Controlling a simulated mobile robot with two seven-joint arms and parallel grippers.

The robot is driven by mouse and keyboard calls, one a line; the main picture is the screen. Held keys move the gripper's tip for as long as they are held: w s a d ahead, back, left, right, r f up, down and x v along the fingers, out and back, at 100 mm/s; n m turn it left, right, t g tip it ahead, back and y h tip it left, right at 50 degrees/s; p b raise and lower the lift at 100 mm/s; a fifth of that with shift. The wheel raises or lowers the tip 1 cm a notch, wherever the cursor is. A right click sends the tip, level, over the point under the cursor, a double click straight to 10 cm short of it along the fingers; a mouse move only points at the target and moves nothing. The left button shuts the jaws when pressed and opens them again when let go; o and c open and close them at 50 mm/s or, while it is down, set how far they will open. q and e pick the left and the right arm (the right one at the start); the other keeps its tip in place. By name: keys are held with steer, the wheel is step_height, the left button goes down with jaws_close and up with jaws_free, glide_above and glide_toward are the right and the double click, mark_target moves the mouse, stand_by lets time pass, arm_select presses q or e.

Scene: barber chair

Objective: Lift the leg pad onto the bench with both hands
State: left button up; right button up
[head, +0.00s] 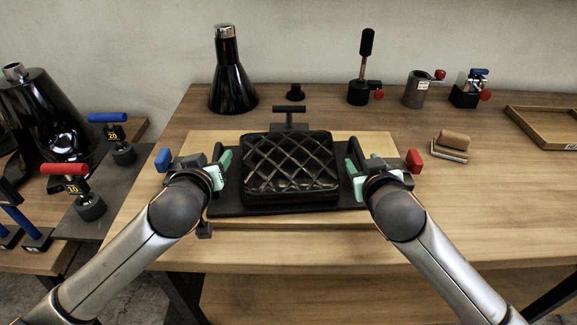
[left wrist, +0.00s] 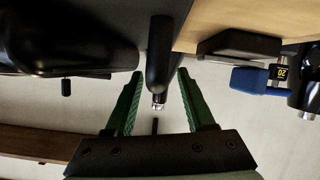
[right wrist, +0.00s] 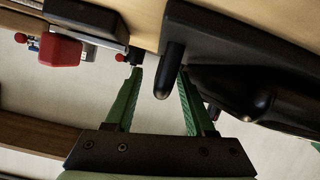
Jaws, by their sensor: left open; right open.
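The leg pad (head: 290,165) is black with a diamond-quilted top. It lies on a dark base plate (head: 290,207) over a pale board on the wooden bench (head: 480,225). My left gripper (head: 222,168) is open at the pad's left side. In the left wrist view a black rounded bar (left wrist: 160,55) stands between its green fingers (left wrist: 157,75). My right gripper (head: 353,172) is open at the pad's right side. In the right wrist view a similar black bar (right wrist: 170,70) lies between its fingers (right wrist: 160,75). Contact with the bars cannot be told.
A blue block (head: 163,160) and a red block (head: 414,161) flank the board. A black cone (head: 231,75), a lever stand (head: 363,85), a metal cup (head: 417,90) and a wooden tray (head: 545,130) stand behind. Weights with red and blue handles (head: 108,118) are at left.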

arm_select(q)
steer(key=shift+x, duration=1.1)
arm_select(e)
steer(key=shift+x, duration=1.1)
arm_select(q)
jaws_close()
arm_select(e)
jaws_close()
